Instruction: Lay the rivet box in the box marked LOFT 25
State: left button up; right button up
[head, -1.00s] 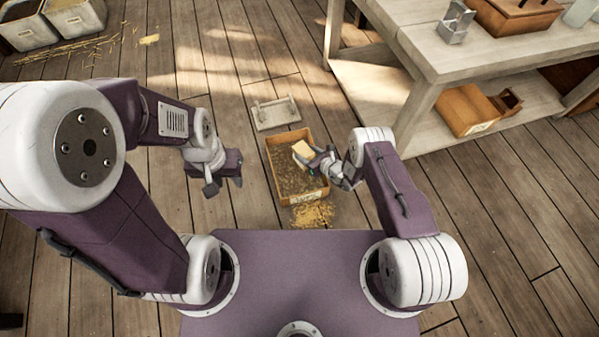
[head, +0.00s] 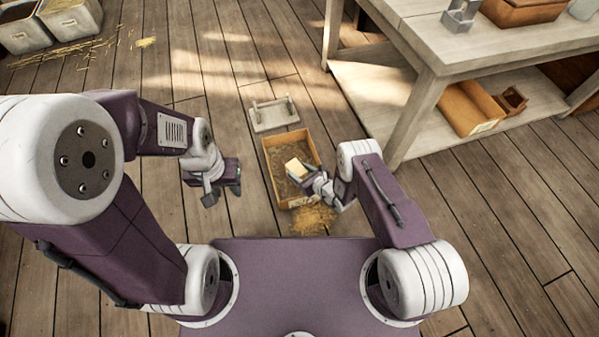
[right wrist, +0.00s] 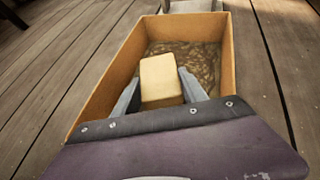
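The rivet box looks to be the small pale yellow block (head: 296,168), also seen in the right wrist view (right wrist: 160,78). My right gripper (head: 304,178) has its fingers on both sides of it and appears shut on it. The block is over or inside an open orange-brown wooden box (head: 267,158) on the floor, whose bottom is covered with brown loose filling (right wrist: 200,60). I cannot tell whether the block touches the filling. A pale label (head: 298,203) is on the box's near side, too small to read. My left gripper (head: 222,192) is open and empty, left of the box.
A pale tray-like piece (head: 273,114) lies just behind the box; straw (head: 313,220) lies in front. A workbench (head: 455,50) stands at right, with another labelled orange box (head: 468,108) and a small box (head: 512,100) on its low shelf. Grey bins (head: 70,18) stand far left.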

jog(key=o, duration=0.4)
